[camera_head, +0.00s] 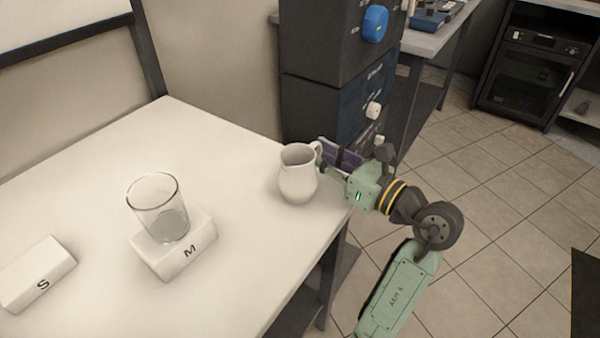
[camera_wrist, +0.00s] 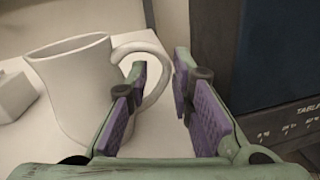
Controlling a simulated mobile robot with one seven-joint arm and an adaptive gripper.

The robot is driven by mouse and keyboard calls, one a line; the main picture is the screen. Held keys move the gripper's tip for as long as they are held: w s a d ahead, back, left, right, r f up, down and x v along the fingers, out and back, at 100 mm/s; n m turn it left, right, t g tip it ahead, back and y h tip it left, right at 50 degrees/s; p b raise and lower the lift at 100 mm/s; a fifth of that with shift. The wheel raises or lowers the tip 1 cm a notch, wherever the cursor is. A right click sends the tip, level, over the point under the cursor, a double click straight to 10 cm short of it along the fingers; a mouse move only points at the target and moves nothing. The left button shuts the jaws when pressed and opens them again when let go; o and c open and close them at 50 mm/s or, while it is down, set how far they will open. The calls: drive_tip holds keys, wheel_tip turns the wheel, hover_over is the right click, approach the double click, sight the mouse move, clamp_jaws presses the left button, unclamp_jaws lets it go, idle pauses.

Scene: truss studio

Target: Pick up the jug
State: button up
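A white jug (camera_head: 298,175) stands upright near the right edge of the white table (camera_head: 95,150). Its handle is on the right side, towards my gripper. My gripper (camera_head: 322,158) reaches in from the right, at the height of the handle. In the wrist view the jug (camera_wrist: 75,85) is on the left, and its handle (camera_wrist: 158,75) curves into the space between the two purple-padded fingers. My gripper (camera_wrist: 160,100) is open, with a gap between the fingers. The right finger stands apart from the handle; whether the left finger touches the jug I cannot tell.
A glass beaker (camera_head: 160,210) stands on a white block marked M (camera_head: 175,257). A white block marked S (camera_head: 37,275) lies at the left. A dark cabinet (camera_head: 335,110) stands just behind the table's right corner. The back left of the table is clear.

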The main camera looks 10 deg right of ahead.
drive_tip(key=shift+c, duration=0.5)
clamp_jaws()
